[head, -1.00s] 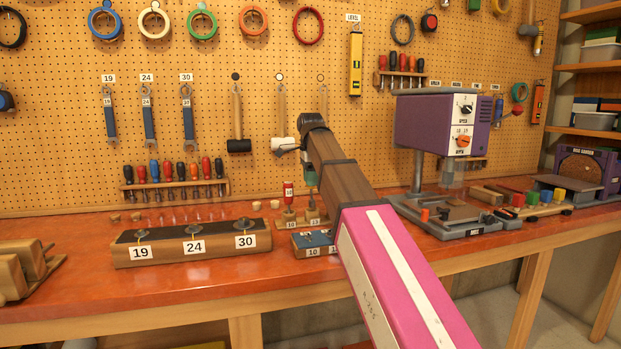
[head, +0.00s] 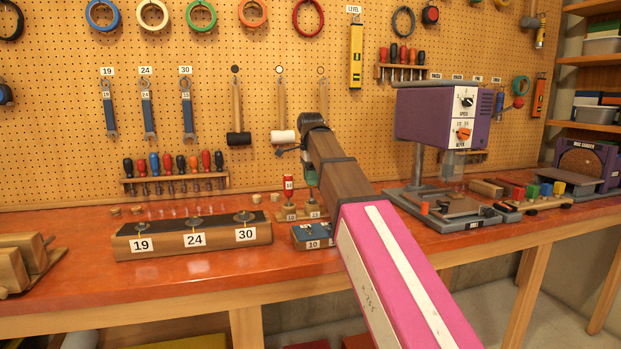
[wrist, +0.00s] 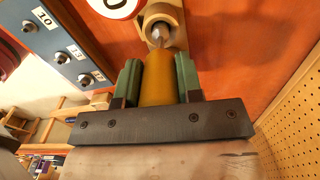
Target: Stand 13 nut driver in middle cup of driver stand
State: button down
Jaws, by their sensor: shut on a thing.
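My gripper (wrist: 159,82) is shut on the yellow handle (wrist: 158,78) of the nut driver in the wrist view, with a green pad on each side. Beyond the handle, the grey metal tip (wrist: 158,34) shows against a wooden cup (wrist: 174,14); I cannot tell whether it is inside. In the head view my gripper (head: 311,178) is above the low wooden driver stand (head: 302,216), mostly hidden behind my arm. A red driver (head: 289,188) labelled 10 stands upright in the left cup.
A blue block (head: 313,243) with bolts sits in front of the stand; it also shows in the wrist view (wrist: 62,45). A long bolt block (head: 185,252) marked 19, 24, 30 is to the left. A purple drill press (head: 425,120) stands right. The pegboard rises behind.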

jog(key=shift+f, duration=0.2)
jog(key=shift+f, duration=0.9)
jog(key=c, duration=0.7)
grip_release()
